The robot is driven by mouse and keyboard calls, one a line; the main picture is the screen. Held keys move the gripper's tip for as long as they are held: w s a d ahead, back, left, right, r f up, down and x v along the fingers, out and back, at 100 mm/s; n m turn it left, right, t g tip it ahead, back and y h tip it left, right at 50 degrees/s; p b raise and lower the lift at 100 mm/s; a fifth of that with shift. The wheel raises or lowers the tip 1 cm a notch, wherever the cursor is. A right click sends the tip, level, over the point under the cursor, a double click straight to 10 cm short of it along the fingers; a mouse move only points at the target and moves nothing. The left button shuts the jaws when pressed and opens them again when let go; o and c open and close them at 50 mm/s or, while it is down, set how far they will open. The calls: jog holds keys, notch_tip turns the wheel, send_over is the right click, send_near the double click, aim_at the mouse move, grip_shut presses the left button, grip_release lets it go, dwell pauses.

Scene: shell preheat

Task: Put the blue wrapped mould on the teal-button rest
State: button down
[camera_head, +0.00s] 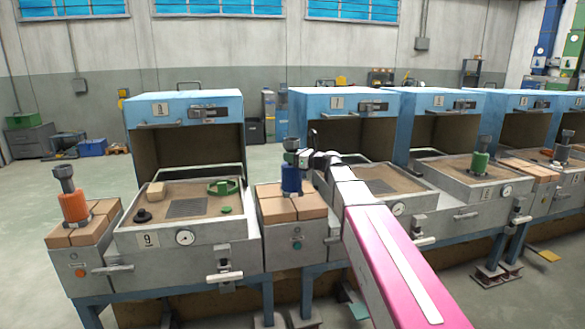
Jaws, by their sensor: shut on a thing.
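The blue wrapped mould (291,180) is upright, with a dark grey cup on top. It is at the back part of the brick-topped rest (278,209) whose front face carries a teal button (297,246). My gripper (299,159) is at the mould's neck, just under the cup, shut on it; the fingers are small and partly hidden. My pink and white arm reaches in from the lower right. The mould's base looks at or very near the bricks; I cannot tell whether it touches them.
An orange wrapped mould (74,205) stands on the left rest, which has an orange button (80,272). Machine 9's open tray (185,232) holds a green ring handle (223,187), a small block and a black knob. A green wrapped mould (480,162) stands in a tray further right.

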jog(key=shift+w+d+f, duration=0.15)
jog(key=shift+w+f, duration=0.15)
jog(key=shift+w, duration=0.25)
jog(key=shift+f, duration=2.05)
jog(key=c, duration=0.7)
grip_release()
jog(key=shift+f, duration=0.15)
